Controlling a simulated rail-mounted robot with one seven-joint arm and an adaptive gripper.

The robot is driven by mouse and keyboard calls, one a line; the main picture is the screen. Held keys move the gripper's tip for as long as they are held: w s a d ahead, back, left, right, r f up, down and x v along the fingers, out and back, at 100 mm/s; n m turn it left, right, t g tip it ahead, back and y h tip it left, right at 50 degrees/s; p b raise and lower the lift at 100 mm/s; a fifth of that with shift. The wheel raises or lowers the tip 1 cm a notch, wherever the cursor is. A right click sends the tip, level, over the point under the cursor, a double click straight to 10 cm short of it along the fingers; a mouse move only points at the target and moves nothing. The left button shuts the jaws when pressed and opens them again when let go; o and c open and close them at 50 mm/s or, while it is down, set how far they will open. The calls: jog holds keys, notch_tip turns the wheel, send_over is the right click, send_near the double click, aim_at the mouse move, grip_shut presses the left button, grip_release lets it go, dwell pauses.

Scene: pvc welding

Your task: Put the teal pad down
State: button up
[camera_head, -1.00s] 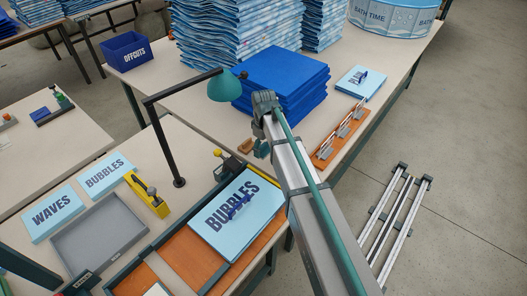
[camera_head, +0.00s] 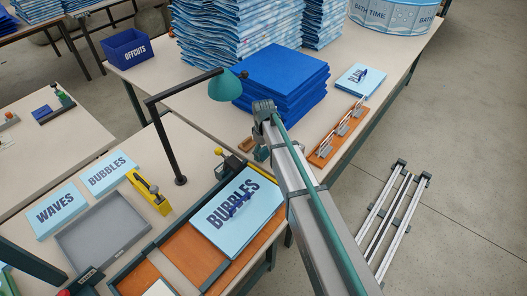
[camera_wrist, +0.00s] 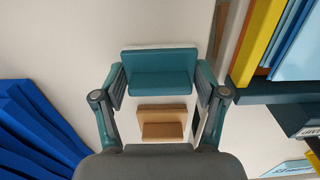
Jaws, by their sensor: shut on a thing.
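The teal pad (camera_wrist: 160,72), a small stepped block with a pale edge along its top, sits between the two fingers of my gripper (camera_wrist: 160,85) in the wrist view. The fingers close on its left and right ends. The pale table top lies behind it; I cannot tell whether the pad touches it. In the head view my arm hides the pad and most of the gripper.
A tan block (camera_wrist: 162,122) lies close to the teal pad; it also shows in the head view (camera_head: 247,144). A blue stack (camera_head: 282,85) stands behind. An orange rack (camera_head: 338,135) is to the right, and a BUBBLES sheet (camera_head: 238,212) in front.

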aim_at(264, 149)
jog(key=o, duration=1)
jog(key=shift+f, duration=0.15)
notch_tip(264, 149, up, 12)
jog(key=b, duration=0.2)
jog(key=shift+r+b, duration=0.2)
jog(key=shift+b, duration=0.15)
